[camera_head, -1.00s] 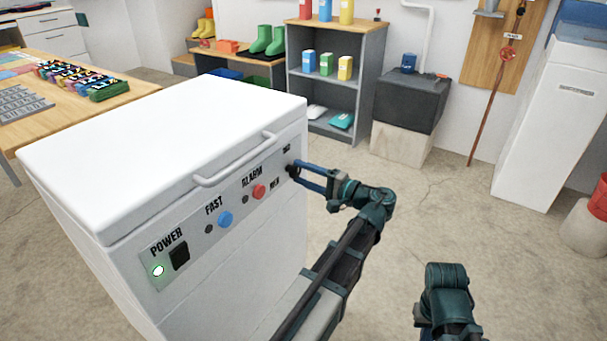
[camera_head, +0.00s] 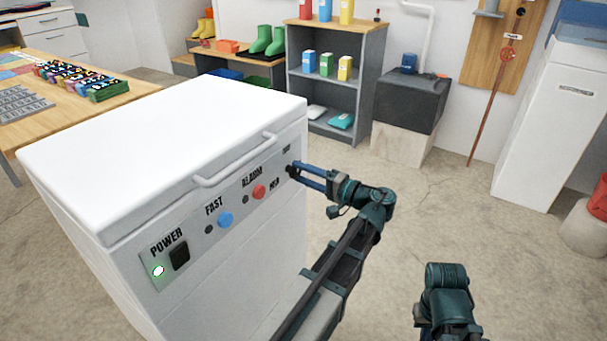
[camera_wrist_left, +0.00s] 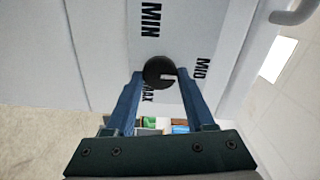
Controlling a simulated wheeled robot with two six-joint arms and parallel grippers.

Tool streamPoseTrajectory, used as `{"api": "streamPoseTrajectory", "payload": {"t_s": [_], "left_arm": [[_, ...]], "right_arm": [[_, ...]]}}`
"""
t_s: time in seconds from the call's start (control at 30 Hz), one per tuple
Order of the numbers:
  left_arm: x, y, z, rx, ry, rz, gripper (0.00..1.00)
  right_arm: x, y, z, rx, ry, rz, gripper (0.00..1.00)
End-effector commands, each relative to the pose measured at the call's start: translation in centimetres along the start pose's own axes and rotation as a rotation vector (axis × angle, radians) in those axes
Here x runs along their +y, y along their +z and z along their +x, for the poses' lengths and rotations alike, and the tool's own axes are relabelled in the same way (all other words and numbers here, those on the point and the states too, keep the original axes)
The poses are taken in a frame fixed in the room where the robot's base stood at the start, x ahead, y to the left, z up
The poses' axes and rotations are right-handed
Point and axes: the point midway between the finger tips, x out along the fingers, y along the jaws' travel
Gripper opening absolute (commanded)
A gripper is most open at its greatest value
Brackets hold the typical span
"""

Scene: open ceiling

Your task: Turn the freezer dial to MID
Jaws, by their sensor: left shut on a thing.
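The white chest freezer (camera_head: 165,140) fills the left of the head view, its lid closed. Its black dial (camera_head: 289,170) is at the right end of the control panel. In the left wrist view, the dial (camera_wrist_left: 156,70) is a dark disc with a light notch on its right side, facing the MID label (camera_wrist_left: 202,68). MIN (camera_wrist_left: 151,18) is above it and MAX (camera_wrist_left: 147,85), partly covered, is below. My left gripper (camera_head: 294,171) is shut on the dial, one blue finger on each side. My right gripper is out of view.
The panel also has a power switch (camera_head: 180,258), a blue button (camera_head: 225,219) and a red button (camera_head: 259,192). The lid handle (camera_head: 235,165) juts out above the panel. A grey shelf (camera_head: 360,90) stands behind.

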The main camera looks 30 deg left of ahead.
Motion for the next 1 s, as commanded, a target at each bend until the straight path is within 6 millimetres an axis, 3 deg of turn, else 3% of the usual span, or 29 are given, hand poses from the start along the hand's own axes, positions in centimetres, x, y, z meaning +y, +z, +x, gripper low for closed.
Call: {"api": "streamPoseTrajectory", "payload": {"t_s": [0.03, 0.17, 0.57, 1.0], "left_arm": [[0.1, 0.1, -0.1, -0.003, 0.004, 0.0, 0.59], [0.1, 0.1, 0.0, -0.002, 0.003, 0.0, 0.83], [0.0, 0.0, -0.8, 0.0, 0.001, 0.001, 0.83], [0.1, -0.1, -9.6, 0.002, 0.002, 0.001, 0.83]], "right_arm": [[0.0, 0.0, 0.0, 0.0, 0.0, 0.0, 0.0], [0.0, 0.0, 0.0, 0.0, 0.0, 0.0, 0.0], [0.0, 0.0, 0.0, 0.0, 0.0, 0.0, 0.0], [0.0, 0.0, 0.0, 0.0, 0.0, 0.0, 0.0]]}}
